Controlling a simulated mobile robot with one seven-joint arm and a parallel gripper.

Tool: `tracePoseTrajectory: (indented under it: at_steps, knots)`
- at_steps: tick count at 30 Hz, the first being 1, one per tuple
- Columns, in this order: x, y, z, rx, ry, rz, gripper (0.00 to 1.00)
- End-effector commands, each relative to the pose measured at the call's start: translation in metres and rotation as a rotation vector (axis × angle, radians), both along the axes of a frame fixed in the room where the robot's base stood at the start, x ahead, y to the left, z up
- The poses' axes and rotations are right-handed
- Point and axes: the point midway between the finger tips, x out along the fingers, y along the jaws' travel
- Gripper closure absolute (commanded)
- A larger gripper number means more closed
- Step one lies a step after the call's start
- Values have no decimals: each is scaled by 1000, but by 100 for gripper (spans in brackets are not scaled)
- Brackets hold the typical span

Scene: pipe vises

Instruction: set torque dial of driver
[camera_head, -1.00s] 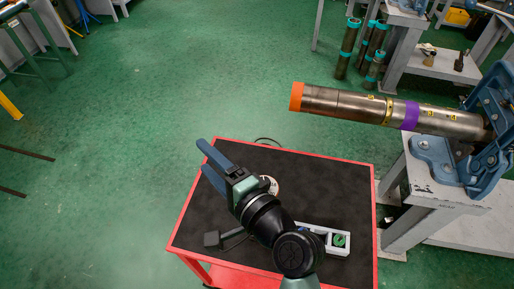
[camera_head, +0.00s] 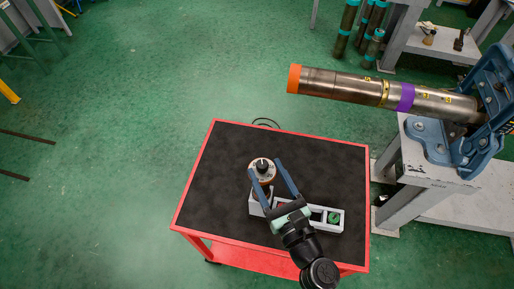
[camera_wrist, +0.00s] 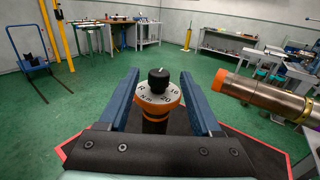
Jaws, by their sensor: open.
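The driver's torque dial (camera_head: 262,169) stands upright on the red cart, toward its middle. In the wrist view the dial (camera_wrist: 158,90) has a black knob (camera_wrist: 158,77) with a white mark on a pale, orange-edged ring, with numbers such as 16 and 20 and the letters Nm. A dark cylindrical body shows below the ring. My gripper (camera_head: 266,168) is open, its two blue fingers on either side of the dial with a gap on both sides. In the wrist view my gripper (camera_wrist: 158,84) frames the dial between its fingers, apparently not touching it.
The red cart (camera_head: 205,160) has a black top, bare at its back and left. A grey holder (camera_head: 340,222) with a green item lies beside my gripper. A large metal pipe (camera_head: 345,87) with an orange end, clamped in a blue vise (camera_head: 480,120), juts over the cart's back right.

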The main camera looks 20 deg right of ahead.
Motion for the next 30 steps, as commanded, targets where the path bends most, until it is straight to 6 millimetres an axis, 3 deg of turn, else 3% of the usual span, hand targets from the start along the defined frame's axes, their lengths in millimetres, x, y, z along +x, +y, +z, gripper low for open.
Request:
tracePoseTrajectory:
  at_steps: [3,9,22,23,30]
  knots:
    - [25,1,3,-1,-2,2,35]
    - [50,2,1,-3,0,1,35]
    - [60,2,0,-3,1,2,35]
    - [60,2,0,-3,1,2,37]
    - [60,2,0,-3,0,2,80]
